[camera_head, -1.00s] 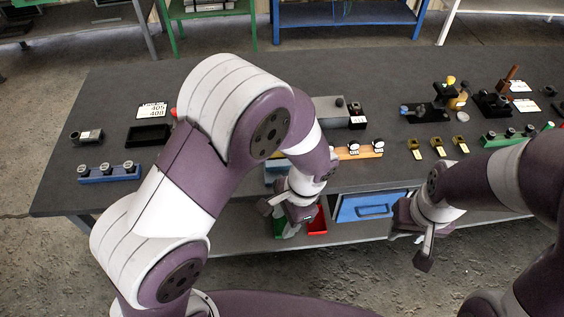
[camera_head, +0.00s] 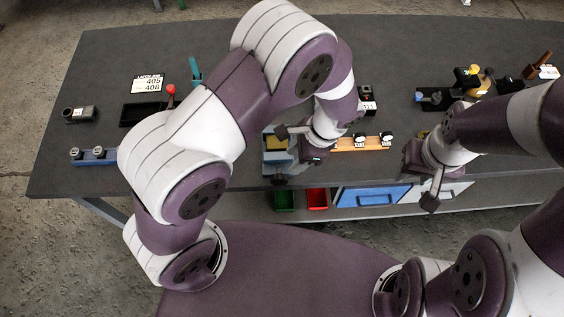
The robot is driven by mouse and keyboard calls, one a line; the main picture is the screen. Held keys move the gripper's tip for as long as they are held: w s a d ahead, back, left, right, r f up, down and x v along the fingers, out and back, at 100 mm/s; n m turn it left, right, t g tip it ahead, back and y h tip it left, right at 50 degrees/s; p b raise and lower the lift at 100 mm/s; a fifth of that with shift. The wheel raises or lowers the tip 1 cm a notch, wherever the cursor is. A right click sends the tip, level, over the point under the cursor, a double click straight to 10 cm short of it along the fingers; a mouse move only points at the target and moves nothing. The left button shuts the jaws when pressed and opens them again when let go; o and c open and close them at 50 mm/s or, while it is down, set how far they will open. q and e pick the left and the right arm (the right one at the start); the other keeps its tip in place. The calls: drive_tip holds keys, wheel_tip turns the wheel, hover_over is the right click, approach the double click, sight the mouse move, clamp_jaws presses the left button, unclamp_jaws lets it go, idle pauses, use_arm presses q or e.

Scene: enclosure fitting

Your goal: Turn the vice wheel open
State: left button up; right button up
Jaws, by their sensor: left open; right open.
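A blue-grey block with a yellow patch (camera_head: 277,143), which looks like the vice, stands at the table's front edge, left of the middle. My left arm and gripper cover much of it, and I cannot make out its wheel. My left gripper (camera_head: 284,158) is open, with its fingers spread in front of and over the block's right side; I cannot tell whether they touch anything. My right gripper (camera_head: 420,183) is open and empty, near the table's front edge at the right.
An orange strip with knobs (camera_head: 362,143) lies right of the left gripper. A black tray (camera_head: 140,113), a label card (camera_head: 148,84) and a blue knob rack (camera_head: 95,156) are at the left. Green (camera_head: 284,200) and red bins (camera_head: 317,198) and a blue drawer (camera_head: 372,196) sit below.

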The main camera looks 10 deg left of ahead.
sight(280, 176)
use_arm(q)
drive_tip(key=x, duration=0.2)
drive_tip(key=s+x, duration=0.1)
drive_tip(key=x, duration=0.1)
drive_tip(key=shift+a+p, duration=0.2)
drive_tip(key=shift+p, duration=0.2)
drive_tip(key=x, duration=0.6)
drive_tip(key=shift+w+d+f+p, duration=0.1)
drive_tip(key=shift+w+p, duration=0.25)
drive_tip(key=shift+s, duration=0.15)
use_arm(e)
drive_tip(key=shift+s+r, duration=0.2)
drive_tip(key=shift+r, duration=0.35)
drive_tip(key=shift+s+r, duration=0.2)
drive_tip(key=shift+r, duration=0.3)
use_arm(q)
clamp_jaws()
